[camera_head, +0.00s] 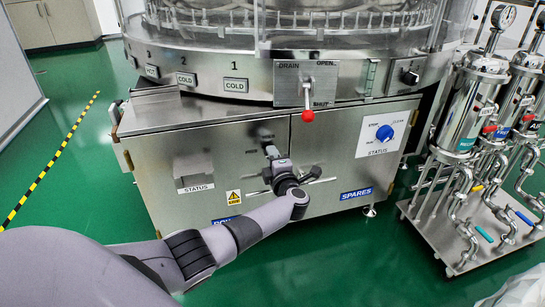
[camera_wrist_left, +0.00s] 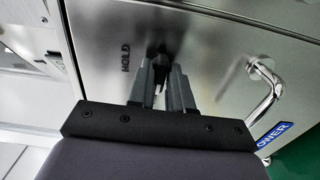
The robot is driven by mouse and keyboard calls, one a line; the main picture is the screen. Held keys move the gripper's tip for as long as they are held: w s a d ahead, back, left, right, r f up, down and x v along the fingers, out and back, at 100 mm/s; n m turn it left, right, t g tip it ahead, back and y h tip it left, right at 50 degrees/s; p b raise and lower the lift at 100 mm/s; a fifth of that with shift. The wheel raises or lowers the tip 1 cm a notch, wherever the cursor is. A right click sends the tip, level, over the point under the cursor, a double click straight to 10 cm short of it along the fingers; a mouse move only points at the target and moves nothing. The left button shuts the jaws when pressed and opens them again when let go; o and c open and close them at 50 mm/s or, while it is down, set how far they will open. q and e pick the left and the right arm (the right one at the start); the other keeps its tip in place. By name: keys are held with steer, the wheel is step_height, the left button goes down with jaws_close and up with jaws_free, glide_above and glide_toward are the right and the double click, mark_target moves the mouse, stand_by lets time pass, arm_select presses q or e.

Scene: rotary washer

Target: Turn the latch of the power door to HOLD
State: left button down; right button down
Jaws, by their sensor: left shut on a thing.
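The power door (camera_head: 215,150) is a brushed steel panel on the left of the cabinet front. Its black latch (camera_wrist_left: 160,60) sits near the door's upper edge and is mostly hidden by my fingers. My left gripper (camera_head: 271,152) reaches up to the latch from below and is shut on it; its fingers also show in the left wrist view (camera_wrist_left: 160,88). The word HOLD (camera_wrist_left: 125,57) is printed left of the latch in the wrist view. In the head view a small dark marking (camera_head: 251,152) lies left of the fingers, too small to read. My right gripper is not in view.
A metal door handle (camera_wrist_left: 268,92) stands out near the gripper. A red-knobbed drain lever (camera_head: 308,114) is above, and a blue status knob (camera_head: 384,133) is to the right. A pipe and filter rack (camera_head: 470,170) stands at the right. Green floor (camera_head: 60,150) is clear at left.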

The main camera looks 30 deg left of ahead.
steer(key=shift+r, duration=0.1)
arm_select(q)
steer(key=shift+m+p, duration=2.4)
steer(key=shift+m, duration=6.4)
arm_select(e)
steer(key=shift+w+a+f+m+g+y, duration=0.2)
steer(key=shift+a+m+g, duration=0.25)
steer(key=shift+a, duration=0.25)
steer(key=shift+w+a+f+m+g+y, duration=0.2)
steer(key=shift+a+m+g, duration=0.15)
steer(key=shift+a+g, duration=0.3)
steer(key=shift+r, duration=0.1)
